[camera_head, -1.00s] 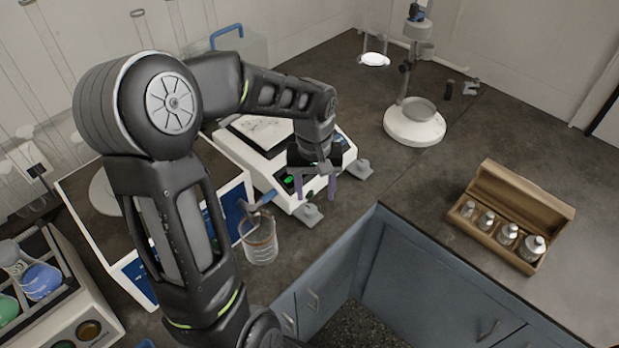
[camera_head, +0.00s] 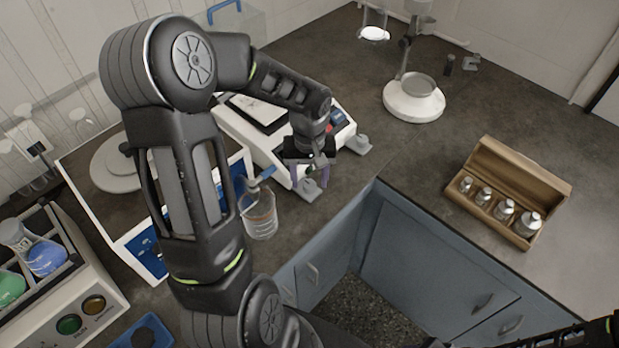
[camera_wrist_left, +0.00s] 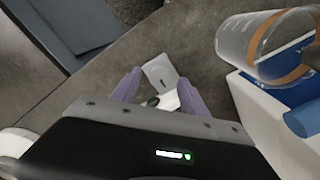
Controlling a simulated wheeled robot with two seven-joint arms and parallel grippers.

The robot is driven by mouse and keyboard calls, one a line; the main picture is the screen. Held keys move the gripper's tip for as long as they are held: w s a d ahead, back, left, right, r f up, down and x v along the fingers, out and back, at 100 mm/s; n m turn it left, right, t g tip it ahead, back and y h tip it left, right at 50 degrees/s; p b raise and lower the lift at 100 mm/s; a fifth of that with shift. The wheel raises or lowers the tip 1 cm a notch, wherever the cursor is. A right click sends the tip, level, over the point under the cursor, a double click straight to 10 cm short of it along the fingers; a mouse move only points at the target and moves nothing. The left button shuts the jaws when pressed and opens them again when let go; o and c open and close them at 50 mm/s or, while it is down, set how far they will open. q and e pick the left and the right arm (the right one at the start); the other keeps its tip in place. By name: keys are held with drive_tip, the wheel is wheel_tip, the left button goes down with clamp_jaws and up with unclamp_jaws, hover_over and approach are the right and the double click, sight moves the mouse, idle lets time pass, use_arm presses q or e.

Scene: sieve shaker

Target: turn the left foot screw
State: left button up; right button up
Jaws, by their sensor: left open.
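My left gripper (camera_head: 310,180) is open and points down at the front corner of the white balance-like instrument (camera_head: 253,143). The left foot (camera_head: 309,191), a small grey piece, shows at and just below the purple fingertips. In the left wrist view, the grey foot (camera_wrist_left: 160,71) lies between and beyond the two fingers of the gripper (camera_wrist_left: 160,88), with a gap on each side. I cannot see a screw clearly. The other foot (camera_head: 362,144) stands at the right corner. My right gripper is out of view.
The counter edge drops away in front. A wooden weight box (camera_head: 510,190) and a white-based stand (camera_head: 414,100) are to the right.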

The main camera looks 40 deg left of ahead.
use_arm(q)
drive_tip(key=shift+f, duration=0.5)
drive_tip(key=shift+c, duration=0.2)
clamp_jaws()
